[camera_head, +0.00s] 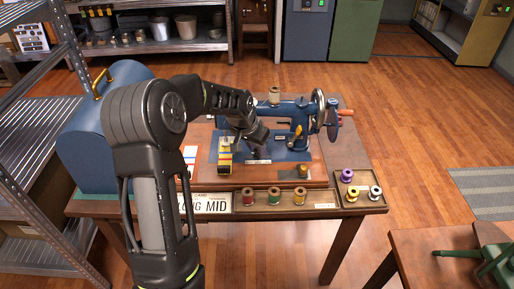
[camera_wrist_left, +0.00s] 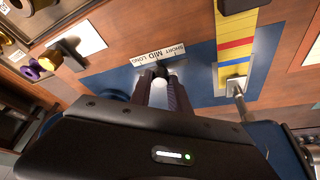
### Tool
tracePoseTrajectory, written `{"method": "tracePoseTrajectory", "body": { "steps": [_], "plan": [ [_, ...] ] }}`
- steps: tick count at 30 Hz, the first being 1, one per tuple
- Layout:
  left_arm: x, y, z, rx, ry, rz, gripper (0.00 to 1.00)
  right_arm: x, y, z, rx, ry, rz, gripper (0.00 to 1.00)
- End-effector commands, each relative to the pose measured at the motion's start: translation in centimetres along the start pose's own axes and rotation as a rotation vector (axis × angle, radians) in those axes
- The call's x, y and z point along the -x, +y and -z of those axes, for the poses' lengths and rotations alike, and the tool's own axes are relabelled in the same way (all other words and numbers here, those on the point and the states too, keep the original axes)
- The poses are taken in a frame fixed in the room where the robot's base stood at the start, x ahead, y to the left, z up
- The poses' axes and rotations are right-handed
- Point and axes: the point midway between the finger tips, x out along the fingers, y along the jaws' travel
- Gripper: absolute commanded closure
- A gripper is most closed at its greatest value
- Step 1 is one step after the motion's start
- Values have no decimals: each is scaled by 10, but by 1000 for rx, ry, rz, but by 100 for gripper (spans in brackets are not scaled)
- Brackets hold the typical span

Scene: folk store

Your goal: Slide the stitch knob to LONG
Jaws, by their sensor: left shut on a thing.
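The blue sewing machine (camera_head: 285,112) stands on a wooden base on the table. My left gripper (camera_head: 258,146) reaches down at its front, just above a small white label plate (camera_head: 258,162). In the left wrist view the label strip (camera_wrist_left: 157,51) reads SHORT, MID and LONG. My left gripper (camera_wrist_left: 163,82) is shut on the small stitch knob (camera_wrist_left: 160,70), right beside the strip. The fingertips hide most of the knob. It sits near the MID and LONG words; its exact setting I cannot tell. My right gripper is not in view.
Thread spools stand in a tray (camera_head: 237,208) and a side tray (camera_head: 334,187). A striped yellow gauge (camera_wrist_left: 236,42) is beside my gripper. A blue case (camera_head: 90,150) stands left.

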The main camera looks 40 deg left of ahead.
Motion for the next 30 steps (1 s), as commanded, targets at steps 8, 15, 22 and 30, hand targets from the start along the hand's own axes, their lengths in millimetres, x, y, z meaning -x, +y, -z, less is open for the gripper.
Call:
{"method": "tracePoseTrajectory", "body": {
  "steps": [8,15,22,30],
  "plan": [
    [0,0,0,0,0,0,100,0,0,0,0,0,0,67],
    [0,0,0,0,0,0,100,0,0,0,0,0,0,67],
    [-5,20,12,-6,2,-2,100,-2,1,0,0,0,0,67],
    [-7,29,18,-1,2,-3,100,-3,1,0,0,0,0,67]
  ]
}}
